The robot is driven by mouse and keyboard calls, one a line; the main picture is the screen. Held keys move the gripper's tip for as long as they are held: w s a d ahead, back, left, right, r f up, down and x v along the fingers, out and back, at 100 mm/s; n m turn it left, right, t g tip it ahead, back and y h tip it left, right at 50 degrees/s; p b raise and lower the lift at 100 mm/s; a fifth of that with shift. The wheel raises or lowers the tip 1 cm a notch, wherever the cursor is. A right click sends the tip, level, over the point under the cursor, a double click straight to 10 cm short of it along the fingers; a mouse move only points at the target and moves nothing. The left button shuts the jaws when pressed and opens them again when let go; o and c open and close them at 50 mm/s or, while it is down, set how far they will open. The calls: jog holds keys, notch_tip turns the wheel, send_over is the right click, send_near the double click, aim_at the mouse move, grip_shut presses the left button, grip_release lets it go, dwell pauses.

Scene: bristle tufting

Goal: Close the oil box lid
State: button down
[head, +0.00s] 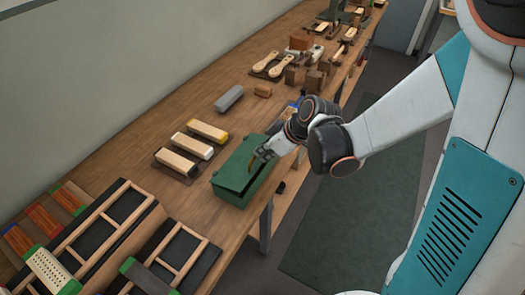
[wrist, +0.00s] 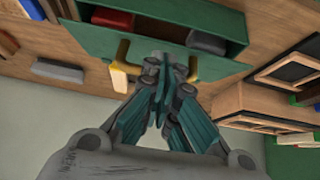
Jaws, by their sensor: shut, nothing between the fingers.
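The green oil box (head: 232,190) stands near the front edge of the bench in the head view. In the wrist view its green panel (wrist: 100,42) carries a yellow handle (wrist: 122,52). Beyond the panel's edge I see into the box, where a red block (wrist: 112,18) and a dark grey block (wrist: 207,40) lie, so the box is not fully covered. My gripper (head: 262,155) is over the box in the head view. In the wrist view my gripper (wrist: 165,68) is shut and empty beside the handle; whether it touches the panel I cannot tell.
Wood-backed brushes (head: 192,146) and a grey block (head: 229,98) lie behind the box on the bench. Framed wooden trays (head: 105,222) fill the near left. Wooden paddles and blocks (head: 273,66) stand farther along. The floor mat (head: 345,200) is clear.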

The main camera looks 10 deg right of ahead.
jog(key=shift+s+d+f+b, duration=0.3)
jog(key=shift+f+b, duration=0.15)
jog(key=shift+f, duration=0.15)
dwell(0.5)
dwell(0.3)
